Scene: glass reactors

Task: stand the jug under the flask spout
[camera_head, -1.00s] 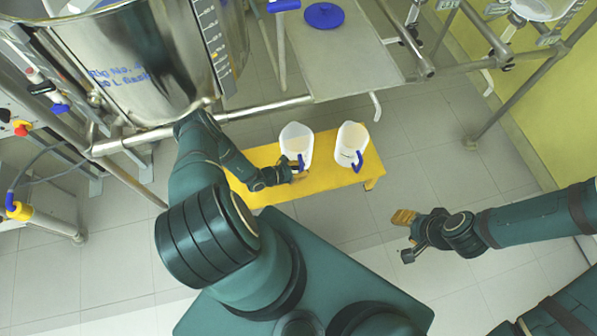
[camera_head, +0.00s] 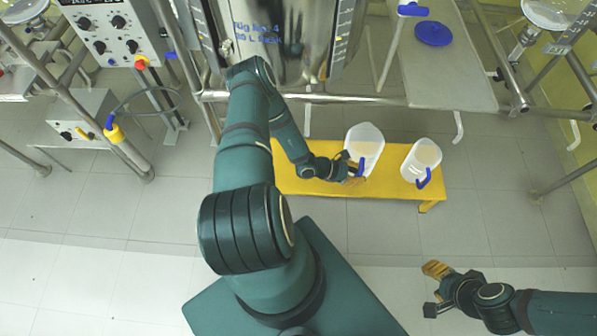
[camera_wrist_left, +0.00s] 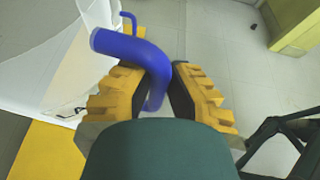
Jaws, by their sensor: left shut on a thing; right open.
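The held jug (camera_head: 366,145) is white and translucent with an open top and a blue handle. It appears upright over the yellow bench (camera_head: 300,187); I cannot tell whether it touches it. My left gripper (camera_head: 356,174) is shut on its handle, and the blue handle (camera_wrist_left: 135,48) shows between the yellow fingers in the left wrist view. A second similar jug (camera_head: 422,160) stands to its right on the bench. The steel flask vessel (camera_head: 275,40), marked in blue, is above and left of the held jug. I cannot make out its spout. My right gripper (camera_head: 436,288) is open and empty.
A metal frame rail (camera_head: 300,98) runs below the flask, behind the bench. A grey shelf with a blue lid (camera_head: 433,33) is at upper right. A control box (camera_head: 85,118) stands at left. The floor between the bench and my right gripper is clear.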

